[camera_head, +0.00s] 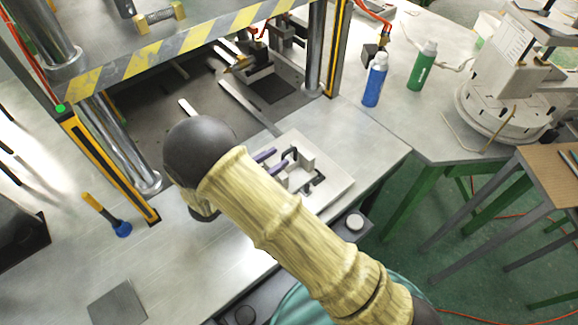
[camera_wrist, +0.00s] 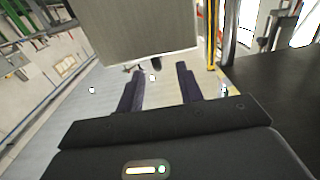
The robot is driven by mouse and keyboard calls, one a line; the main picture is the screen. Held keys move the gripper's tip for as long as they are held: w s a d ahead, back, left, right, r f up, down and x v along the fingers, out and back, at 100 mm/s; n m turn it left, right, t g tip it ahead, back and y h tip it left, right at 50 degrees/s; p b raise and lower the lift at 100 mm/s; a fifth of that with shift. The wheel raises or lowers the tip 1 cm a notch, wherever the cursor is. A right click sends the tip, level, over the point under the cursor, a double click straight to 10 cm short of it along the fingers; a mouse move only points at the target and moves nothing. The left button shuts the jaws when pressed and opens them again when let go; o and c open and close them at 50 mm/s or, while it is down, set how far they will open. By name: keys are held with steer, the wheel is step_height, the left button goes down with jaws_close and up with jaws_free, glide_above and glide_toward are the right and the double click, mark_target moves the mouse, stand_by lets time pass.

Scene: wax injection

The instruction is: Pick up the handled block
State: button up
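The handled block (camera_head: 305,158) is a pale metal block with dark handles, lying on a flat light plate (camera_head: 338,192) on the press table. My arm hides part of it in the head view. My gripper (camera_head: 280,158) is open, with its two dark purple fingers reaching in from the left at the block's dark handle. In the wrist view my gripper (camera_wrist: 160,70) shows its fingers well apart. A large grey face of the block (camera_wrist: 140,30) fills the top beyond the fingertips. A small dark part shows between the tips; I cannot tell whether the fingers touch it.
Press columns (camera_head: 316,50) and a striped crossbar (camera_head: 170,45) stand behind. A blue bottle (camera_head: 375,80) and a green bottle (camera_head: 422,66) stand on the table at right. A yellow-handled tool (camera_head: 105,212) and a grey square plate (camera_head: 117,303) lie at left.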

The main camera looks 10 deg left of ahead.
mark_target(289, 150)
steer(key=p+x, duration=0.2)
steer(key=x, duration=0.3)
steer(key=shift+s, duration=0.1)
steer(key=shift+d+f, duration=0.1)
steer(key=shift+d, duration=0.1)
jaws_close()
stand_by(1.5)
